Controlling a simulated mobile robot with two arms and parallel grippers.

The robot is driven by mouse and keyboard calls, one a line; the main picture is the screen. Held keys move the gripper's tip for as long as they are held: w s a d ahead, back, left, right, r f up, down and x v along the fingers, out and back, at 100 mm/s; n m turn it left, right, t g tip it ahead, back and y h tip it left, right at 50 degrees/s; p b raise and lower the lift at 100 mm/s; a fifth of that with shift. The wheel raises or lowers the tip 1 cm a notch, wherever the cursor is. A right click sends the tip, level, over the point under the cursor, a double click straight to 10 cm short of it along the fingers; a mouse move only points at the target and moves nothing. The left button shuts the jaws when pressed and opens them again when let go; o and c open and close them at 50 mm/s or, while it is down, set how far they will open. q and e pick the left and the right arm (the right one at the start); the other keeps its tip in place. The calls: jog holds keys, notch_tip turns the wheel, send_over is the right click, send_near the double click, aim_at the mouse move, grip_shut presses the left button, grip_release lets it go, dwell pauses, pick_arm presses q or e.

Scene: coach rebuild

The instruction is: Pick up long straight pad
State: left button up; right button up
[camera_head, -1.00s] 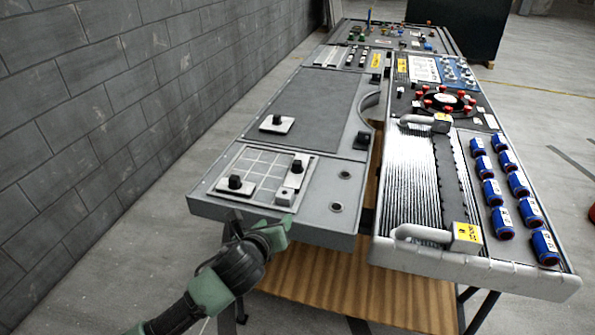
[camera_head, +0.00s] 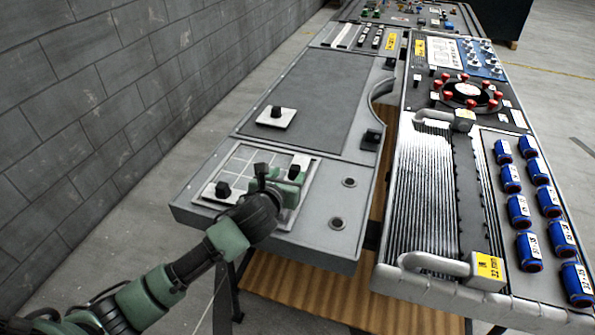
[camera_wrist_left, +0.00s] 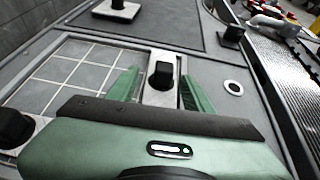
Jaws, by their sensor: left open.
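The long straight pad (camera_wrist_left: 158,97) is a narrow pale strip with a black knob (camera_wrist_left: 163,75), lying at the right side of a gridded tray (camera_head: 247,156). My left gripper (camera_head: 282,173) is over this pad in the head view and hides most of it. In the left wrist view its green fingers (camera_wrist_left: 160,90) are open, one on each side of the pad and knob. Whether they touch it I cannot tell. My right gripper is not in view.
Another pale pad with a black knob (camera_head: 222,189) sits at the tray's left corner. A square pad (camera_head: 276,118) lies on the dark panel behind. A ribbed panel with handles (camera_head: 435,264) and several blue cylinders (camera_head: 529,251) are at right. A block wall runs along the left.

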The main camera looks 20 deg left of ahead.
aim_at(294, 170)
pick_arm(q)
jog(key=shift+w+d+f, duration=0.15)
jog(key=shift+w+d, duration=0.05)
jog(key=shift+w, duration=0.65)
jog(key=x, duration=0.3)
jog(key=shift+w+d+f, duration=0.1)
jog(key=shift+w+f, duration=0.05)
jog(key=shift+w, duration=0.15)
grip_shut()
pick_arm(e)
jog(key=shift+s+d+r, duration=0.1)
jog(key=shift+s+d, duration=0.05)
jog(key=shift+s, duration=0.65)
